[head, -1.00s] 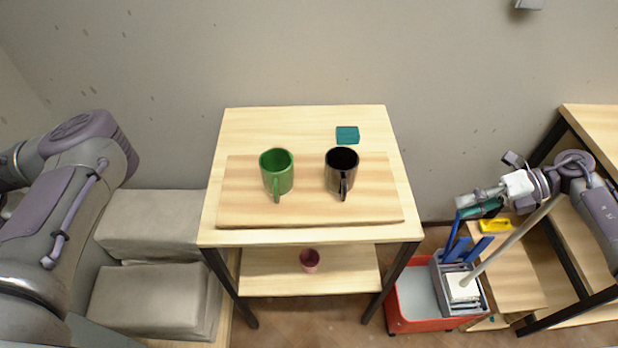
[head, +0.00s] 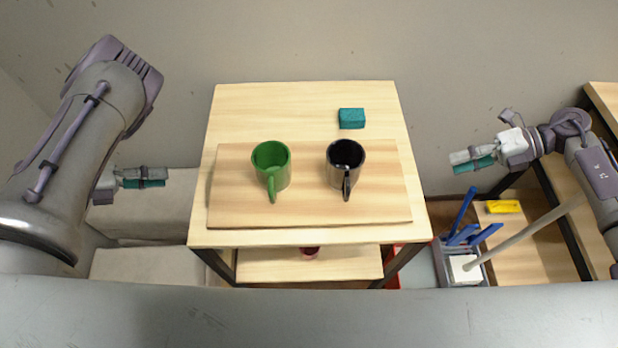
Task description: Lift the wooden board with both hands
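The wooden board (head: 310,207) lies flat on the small wooden table (head: 270,105). A green mug (head: 271,168) stands on its left half and a black mug (head: 344,165) on its right half, both with handles toward me. My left gripper (head: 158,177) is left of the table, apart from the board; its fingers are seen edge-on. My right gripper (head: 460,161) is right of the table, apart from the board and pointing toward it; its fingers look close together, with the gap unclear. Neither gripper touches the board.
A teal block (head: 351,118) lies on the table behind the board. A cart with blue-handled tools and a pole (head: 530,231) stands at the right. A yellow item (head: 503,206) lies on a right-hand shelf. Grey cushions (head: 150,215) are at the left.

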